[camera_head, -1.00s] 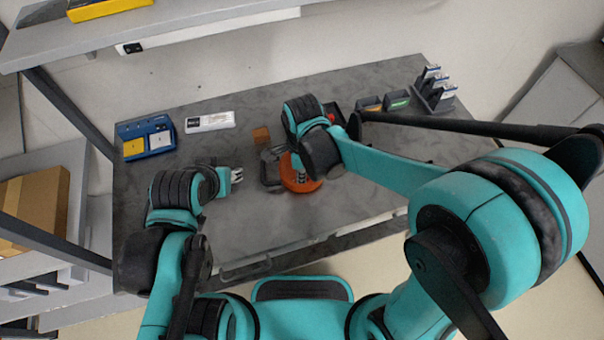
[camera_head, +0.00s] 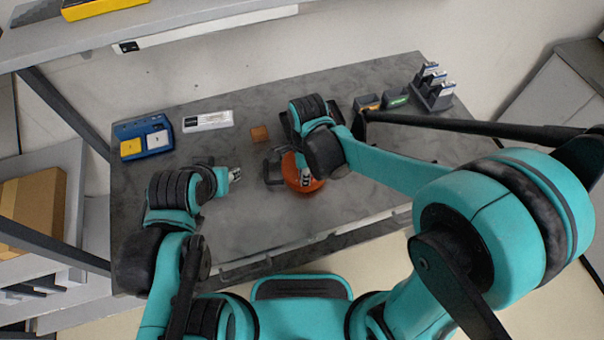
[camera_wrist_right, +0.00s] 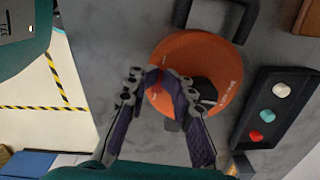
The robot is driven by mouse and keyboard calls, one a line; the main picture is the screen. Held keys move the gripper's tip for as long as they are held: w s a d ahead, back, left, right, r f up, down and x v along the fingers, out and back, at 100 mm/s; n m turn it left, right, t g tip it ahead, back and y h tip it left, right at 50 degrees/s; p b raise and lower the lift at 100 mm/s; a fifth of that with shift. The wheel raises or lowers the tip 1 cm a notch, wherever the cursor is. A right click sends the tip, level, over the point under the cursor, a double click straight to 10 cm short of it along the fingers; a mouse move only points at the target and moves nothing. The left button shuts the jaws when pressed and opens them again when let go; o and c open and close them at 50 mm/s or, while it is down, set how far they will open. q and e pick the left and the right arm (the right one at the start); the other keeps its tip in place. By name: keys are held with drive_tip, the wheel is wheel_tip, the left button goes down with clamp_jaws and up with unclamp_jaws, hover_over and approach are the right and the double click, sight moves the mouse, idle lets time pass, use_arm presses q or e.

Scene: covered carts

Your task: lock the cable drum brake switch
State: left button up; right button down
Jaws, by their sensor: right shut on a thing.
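The cable drum (camera_head: 291,166) is a round orange body with a dark frame handle, on the grey table; it also shows in the right wrist view (camera_wrist_right: 192,50). My right gripper (camera_head: 307,178) is at the drum from above and covers part of it. In the right wrist view its two purple-padded fingers (camera_wrist_right: 161,77) come together over the drum's orange face, shut on a part of it. The brake switch cannot be made out clearly; the fingers hide that spot. My left gripper (camera_head: 235,174) is left of the drum, apart from it; its finger opening is too small to judge.
Small bins (camera_head: 396,98) and a rack (camera_head: 433,88) stand at back right. The table's front left is clear.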

drive_tip(key=shift+d+r, duration=0.15)
drive_tip(key=shift+r, duration=0.2)
wheel_tip(320, 180, up, 7)
drive_tip(key=shift+r, duration=0.1)
idle(0.5)
